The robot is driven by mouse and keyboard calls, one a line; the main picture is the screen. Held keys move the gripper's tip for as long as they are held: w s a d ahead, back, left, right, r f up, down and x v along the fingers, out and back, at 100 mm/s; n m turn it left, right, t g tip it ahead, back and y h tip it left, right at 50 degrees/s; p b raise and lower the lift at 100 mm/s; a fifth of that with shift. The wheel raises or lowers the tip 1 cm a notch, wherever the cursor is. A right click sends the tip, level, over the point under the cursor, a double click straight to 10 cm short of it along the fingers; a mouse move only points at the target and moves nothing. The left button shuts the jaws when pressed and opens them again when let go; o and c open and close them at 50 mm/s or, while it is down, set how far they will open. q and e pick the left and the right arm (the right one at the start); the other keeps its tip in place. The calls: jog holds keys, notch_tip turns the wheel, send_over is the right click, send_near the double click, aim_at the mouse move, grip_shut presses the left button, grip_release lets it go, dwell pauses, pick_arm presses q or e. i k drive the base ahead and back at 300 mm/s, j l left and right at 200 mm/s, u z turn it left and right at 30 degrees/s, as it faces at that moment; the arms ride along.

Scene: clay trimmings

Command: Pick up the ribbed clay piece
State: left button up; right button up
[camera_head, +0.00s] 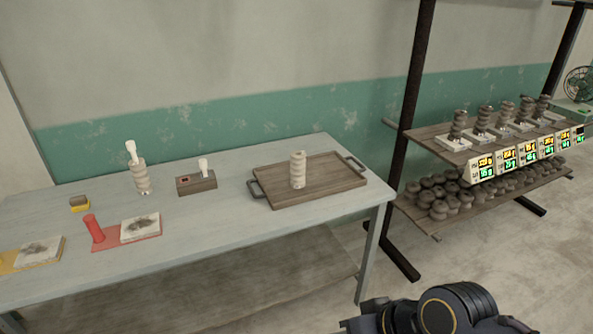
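A pale, ribbed clay piece (298,170) stands upright on the wooden tray (333,188) at the right end of the table. More ribbed, darker pieces (459,124) stand on the shelf at the right. Part of my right arm shows at the bottom right, away from these pieces. I see no fingertips of either gripper.
A shelf rack (430,137) with lit scale displays (508,154) stands right of the table.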

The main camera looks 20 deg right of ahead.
aim_at(298, 159)
jog(key=i+l+z, duration=0.15)
jog(key=i, duration=1.25)
